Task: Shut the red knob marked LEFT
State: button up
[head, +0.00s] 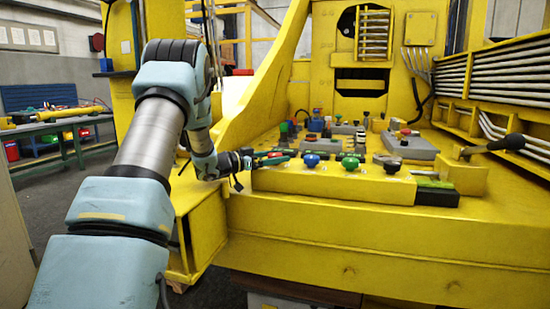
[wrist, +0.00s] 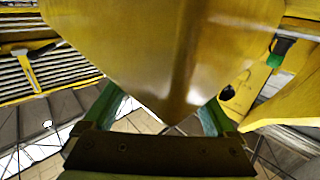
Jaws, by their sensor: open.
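My gripper (head: 274,160) is at the left end of the long yellow box, low over its top, pointing right. A small red patch (head: 276,154) shows right at its fingers; it may be the red knob, but the fingers hide most of it. No LEFT marking is readable. On the same box a blue knob (head: 311,160) and a green knob (head: 350,162) stand to the right. In the wrist view the two green fingers (wrist: 160,115) are spread apart, with a large yellow surface (wrist: 165,50) filling the view beyond them. No red knob shows there.
The long yellow box (head: 330,184) lies along the front of the yellow machine deck. Several small controls and grey blocks (head: 408,146) crowd the deck behind. A workbench (head: 60,122) is far left.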

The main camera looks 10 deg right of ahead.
aim_at(275, 154)
notch_tip(275, 154, up, 10)
jog(key=shift+b, duration=0.65)
